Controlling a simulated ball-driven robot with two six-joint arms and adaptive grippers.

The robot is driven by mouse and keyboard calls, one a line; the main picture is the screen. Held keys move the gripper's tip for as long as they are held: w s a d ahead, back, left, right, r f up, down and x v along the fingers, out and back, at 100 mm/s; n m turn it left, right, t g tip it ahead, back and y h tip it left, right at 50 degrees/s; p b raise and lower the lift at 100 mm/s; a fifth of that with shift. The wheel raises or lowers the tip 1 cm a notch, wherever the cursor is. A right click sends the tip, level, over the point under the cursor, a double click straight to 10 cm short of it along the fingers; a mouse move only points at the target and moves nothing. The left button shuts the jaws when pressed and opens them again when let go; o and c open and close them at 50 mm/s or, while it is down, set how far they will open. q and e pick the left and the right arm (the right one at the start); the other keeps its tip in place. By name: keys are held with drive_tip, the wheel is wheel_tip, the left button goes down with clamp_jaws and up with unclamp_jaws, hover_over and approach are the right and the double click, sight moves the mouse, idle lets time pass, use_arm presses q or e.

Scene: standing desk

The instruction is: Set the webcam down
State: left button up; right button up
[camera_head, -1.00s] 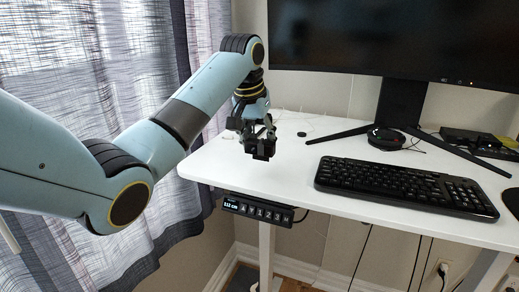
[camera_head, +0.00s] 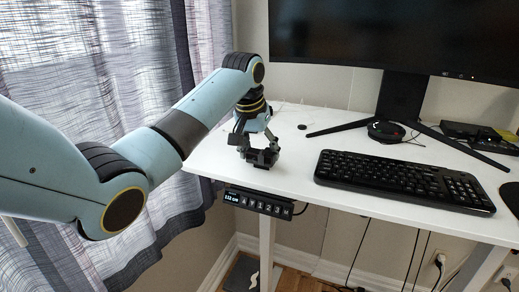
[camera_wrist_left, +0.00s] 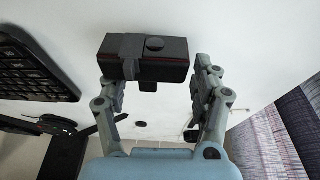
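The webcam (camera_head: 262,158) is a small black box with a grey clip band. It is at the white desk's (camera_head: 228,163) front left part. In the left wrist view the webcam (camera_wrist_left: 160,58) lies crosswise between the fingers, hiding part of the left fingertip. My right gripper is not in view.
A black keyboard (camera_head: 400,182) lies right of the webcam. The monitor's stand (camera_head: 400,101) and a dark round object (camera_head: 385,131) are behind it. The desk's front edge is close, with a height control panel (camera_head: 258,204) below. Clear desk surface surrounds the webcam.

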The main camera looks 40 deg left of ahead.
use_arm(q)
drive_tip(key=shift+r, duration=0.1)
drive_tip(key=shift+r, duration=0.4)
drive_tip(key=b+v, duration=0.2)
drive_tip(key=v, duration=0.8)
drive_tip(key=shift+s+r, duration=0.3)
drive_tip(key=shift+r, duration=0.35)
